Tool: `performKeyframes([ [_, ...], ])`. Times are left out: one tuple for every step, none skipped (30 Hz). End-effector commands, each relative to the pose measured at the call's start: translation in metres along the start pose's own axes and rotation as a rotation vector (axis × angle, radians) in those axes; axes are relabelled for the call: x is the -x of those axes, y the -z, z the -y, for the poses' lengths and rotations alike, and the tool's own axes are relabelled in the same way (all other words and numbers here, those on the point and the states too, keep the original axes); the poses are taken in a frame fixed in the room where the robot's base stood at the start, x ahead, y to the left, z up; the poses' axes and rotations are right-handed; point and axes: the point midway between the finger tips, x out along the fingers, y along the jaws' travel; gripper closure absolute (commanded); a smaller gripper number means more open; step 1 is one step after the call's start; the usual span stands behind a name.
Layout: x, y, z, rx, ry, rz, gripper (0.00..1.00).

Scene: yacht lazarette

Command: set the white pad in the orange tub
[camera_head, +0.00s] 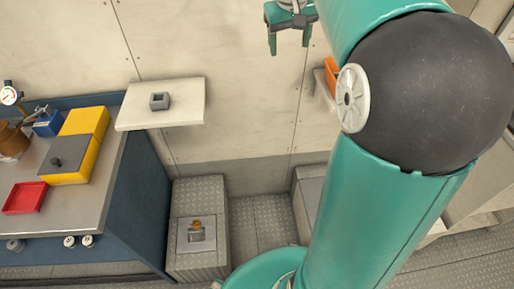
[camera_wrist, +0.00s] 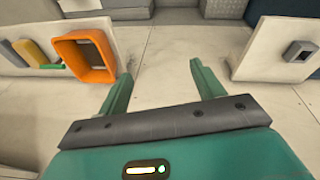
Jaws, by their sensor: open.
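My gripper (camera_head: 290,45) is high in front of the pale wall, its two teal fingers apart with nothing between them. It also shows in the wrist view (camera_wrist: 161,72). The orange tub (camera_wrist: 110,72) is on a pale shelf left of my fingers, clear of them, its open side facing the camera. Something greyish shows inside it, but I cannot tell what. In the head view only a sliver of the tub (camera_head: 331,78) shows beside my arm, which hides the rest. I cannot make out a white pad in either view.
A pale shelf (camera_head: 185,117) with a grey hollow block (camera_head: 160,101) is on the wall. On the left bench (camera_head: 90,195) are a yellow box (camera_head: 87,122), a red tray (camera_head: 26,198) and a gauge (camera_head: 10,95). A low ridged step (camera_head: 198,265) holds a small object.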

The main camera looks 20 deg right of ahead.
Motion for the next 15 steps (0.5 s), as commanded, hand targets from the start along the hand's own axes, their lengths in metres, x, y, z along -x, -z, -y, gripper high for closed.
performKeyframes([
  [0.007, -0.013, 0.016, 0.013, -0.002, -0.019, 0.33],
  [0.010, -0.019, 0.024, 0.018, -0.003, -0.031, 0.33],
  [0.013, -0.029, 0.035, 0.024, -0.002, -0.044, 0.33],
  [0.015, -0.036, 0.042, 0.026, -0.001, -0.056, 0.33],
  [0.017, -0.044, 0.049, 0.030, 0.001, -0.066, 0.33],
  [0.019, -0.053, 0.058, 0.035, 0.004, -0.082, 0.33],
  [0.020, -0.061, 0.065, 0.039, 0.006, -0.092, 0.33],
  [0.021, -0.069, 0.071, 0.042, 0.009, -0.103, 0.33],
  [0.021, -0.080, 0.079, 0.045, 0.013, -0.118, 0.33],
  [0.021, -0.089, 0.085, 0.048, 0.017, -0.129, 0.33],
  [0.021, -0.097, 0.091, 0.051, 0.021, -0.141, 0.33],
  [0.021, -0.108, 0.099, 0.055, 0.028, -0.155, 0.33],
  [0.020, -0.117, 0.104, 0.056, 0.034, -0.166, 0.33],
  [0.018, -0.126, 0.109, 0.058, 0.041, -0.176, 0.33],
  [0.017, -0.137, 0.115, 0.061, 0.049, -0.192, 0.33],
])
